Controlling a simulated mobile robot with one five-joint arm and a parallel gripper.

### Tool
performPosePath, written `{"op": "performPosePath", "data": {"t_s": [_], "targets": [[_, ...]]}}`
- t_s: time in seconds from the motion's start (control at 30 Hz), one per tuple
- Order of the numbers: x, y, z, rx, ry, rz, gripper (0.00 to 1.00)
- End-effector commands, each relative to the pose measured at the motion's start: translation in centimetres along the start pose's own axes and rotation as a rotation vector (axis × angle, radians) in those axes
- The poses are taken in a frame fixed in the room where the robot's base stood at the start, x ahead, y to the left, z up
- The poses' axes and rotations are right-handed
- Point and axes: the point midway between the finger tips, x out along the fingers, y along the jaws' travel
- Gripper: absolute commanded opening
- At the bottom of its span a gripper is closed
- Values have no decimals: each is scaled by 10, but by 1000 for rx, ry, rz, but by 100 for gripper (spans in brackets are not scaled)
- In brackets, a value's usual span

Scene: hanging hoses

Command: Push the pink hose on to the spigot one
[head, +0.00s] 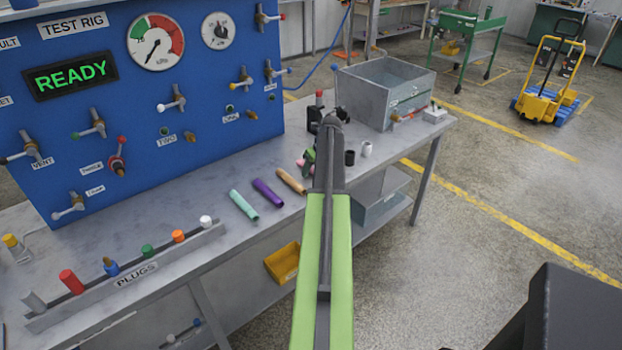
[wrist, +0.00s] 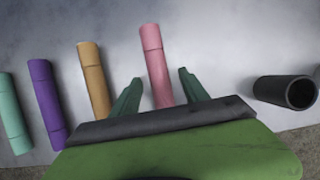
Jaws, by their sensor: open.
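The pink hose (wrist: 156,60) lies on the grey bench in the wrist view, a short tube with a collar line near its far end. My gripper (wrist: 160,76) is open, with one green finger on each side of the hose and visible gaps between. In the head view my arm hides most of the hose, and my gripper (head: 308,157) is partly seen low over the bench. Spigot one (head: 230,108) is a short stub on the blue panel, by a small label that seems to read ONE; nothing is on it.
Orange (wrist: 94,80), purple (wrist: 46,103) and mint (wrist: 13,115) hoses lie left of the pink one. A black cup-like tube (wrist: 286,91) lies to the right. A metal bin (head: 385,92) stands at the bench's far end. Valve handles (head: 172,99) stick out from the panel.

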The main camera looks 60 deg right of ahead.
Motion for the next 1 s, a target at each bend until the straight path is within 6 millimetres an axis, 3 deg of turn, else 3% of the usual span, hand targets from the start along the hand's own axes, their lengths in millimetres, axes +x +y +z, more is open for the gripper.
{"op": "performPosePath", "data": {"t_s": [0.13, 0.53, 1.0], "targets": [[-2, 0, 0, 0, 1, 0, 51], [-2, 1, 1, -1, 1, 1, 0], [-10, 1, 4, -1, 1, 1, 0]]}}
